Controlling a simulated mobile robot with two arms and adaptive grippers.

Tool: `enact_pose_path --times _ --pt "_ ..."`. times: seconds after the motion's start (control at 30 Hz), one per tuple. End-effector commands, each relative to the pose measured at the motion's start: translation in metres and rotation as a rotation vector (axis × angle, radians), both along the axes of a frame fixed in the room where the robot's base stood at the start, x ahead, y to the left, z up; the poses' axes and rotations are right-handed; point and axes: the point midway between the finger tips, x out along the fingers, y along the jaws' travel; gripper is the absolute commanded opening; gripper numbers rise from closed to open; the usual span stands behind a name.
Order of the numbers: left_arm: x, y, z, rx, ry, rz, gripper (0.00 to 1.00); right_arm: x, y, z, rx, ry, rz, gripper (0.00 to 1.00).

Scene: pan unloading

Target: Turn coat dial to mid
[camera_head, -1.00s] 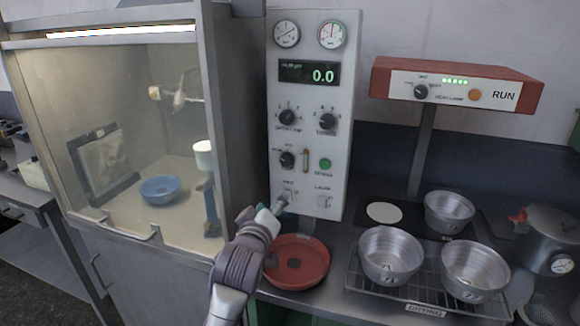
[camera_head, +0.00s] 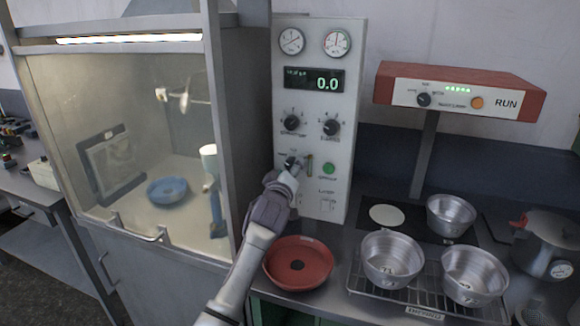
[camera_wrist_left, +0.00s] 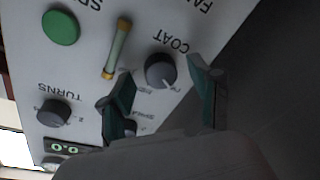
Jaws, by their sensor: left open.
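In the head view the dial (camera_head: 292,162) is partly covered by my left gripper (camera_head: 288,174). The left gripper (camera_wrist_left: 160,78) is open and empty in front of the panel. The right gripper is not in view.
Below stand a red round dish (camera_head: 312,252) and several metal pans on a rack (camera_head: 392,292). A glass-fronted cabinet (camera_head: 130,232) is close on the left.

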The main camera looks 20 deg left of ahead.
Motion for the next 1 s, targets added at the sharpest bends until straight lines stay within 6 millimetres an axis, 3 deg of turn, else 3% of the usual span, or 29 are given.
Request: enact_pose_path --times 0.4,0.77,1.0 --pt "0.0062 0.0005 -0.0001 -0.001 -0.001 -0.001 0.61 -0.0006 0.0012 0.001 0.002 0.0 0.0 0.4" --pt "0.006 0.0006 -0.0004 0.0 0.0 0.0 0.03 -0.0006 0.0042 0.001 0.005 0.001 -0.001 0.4" --pt "0.006 0.0006 -0.0011 0.021 0.0 0.0 0.03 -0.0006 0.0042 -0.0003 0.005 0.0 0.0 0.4"
